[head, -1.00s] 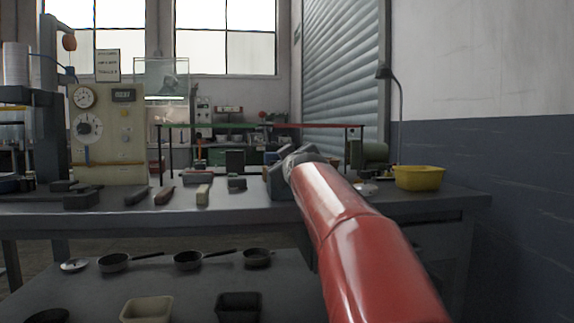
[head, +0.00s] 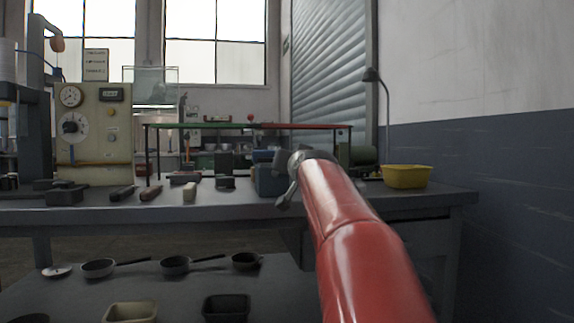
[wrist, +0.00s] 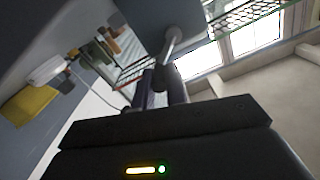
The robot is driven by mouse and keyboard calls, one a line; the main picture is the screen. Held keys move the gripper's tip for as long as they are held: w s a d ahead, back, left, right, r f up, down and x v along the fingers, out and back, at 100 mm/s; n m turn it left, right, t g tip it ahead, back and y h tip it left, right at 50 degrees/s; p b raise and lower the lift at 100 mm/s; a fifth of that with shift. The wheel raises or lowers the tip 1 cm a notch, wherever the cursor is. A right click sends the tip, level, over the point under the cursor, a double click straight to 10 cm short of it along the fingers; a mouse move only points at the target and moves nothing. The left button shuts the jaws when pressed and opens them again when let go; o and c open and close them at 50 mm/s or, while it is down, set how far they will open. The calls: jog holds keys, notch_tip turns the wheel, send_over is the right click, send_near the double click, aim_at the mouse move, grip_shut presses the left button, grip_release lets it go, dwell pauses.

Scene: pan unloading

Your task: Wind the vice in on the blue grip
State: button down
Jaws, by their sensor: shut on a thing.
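The blue-grey vice (head: 268,182) stands at the front edge of the bench, just left of my gripper. In the wrist view its grey body (wrist: 165,18) is at the top, with a metal handle rod (wrist: 172,45) reaching down from it. The rod's dark end (wrist: 164,73) lies between my gripper's fingers (wrist: 163,85). My gripper (head: 285,198) is shut on this handle end. My red arm hides part of the vice's right side in the head view. I cannot make out the blue grip or the gap between the vice jaws.
The grey bench (head: 230,204) holds several dark blocks and tools left of the vice. A yellow bin (head: 407,177) stands to the right, by a lamp (head: 388,110). Several small pans (head: 175,265) and two trays lie on the lower surface. A raised red-green rack (head: 240,126) stands behind.

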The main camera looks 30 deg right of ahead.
aim_at(289, 180)
jog(key=f+m, duration=0.1)
jog(key=m, duration=0.1)
jog(key=d+m, duration=0.1)
jog(key=shift+f+m+b, duration=0.35)
jog(key=shift+m, duration=0.05)
jog(key=m, duration=0.1)
jog(key=f+m, duration=0.1)
jog(key=shift+m, duration=0.4)
jog(key=m, duration=0.1)
jog(key=f+m, duration=0.1)
jog(key=m, duration=0.1)
jog(key=shift+w+a+f+m, duration=0.15)
jog(key=shift+f+m, duration=0.1)
jog(key=shift+m, duration=0.5)
jog(key=shift+s+a+f+m, duration=0.1)
jog(key=shift+f+m, duration=0.1)
jog(key=shift+m, duration=0.55)
jog(key=shift+a, duration=0.1)
jog(key=c, duration=1.4)
grip_release()
jog(key=shift+w+f, duration=0.1)
jog(key=shift+w, duration=0.1)
jog(key=shift+c, duration=0.2)
jog(key=shift+s, duration=0.15)
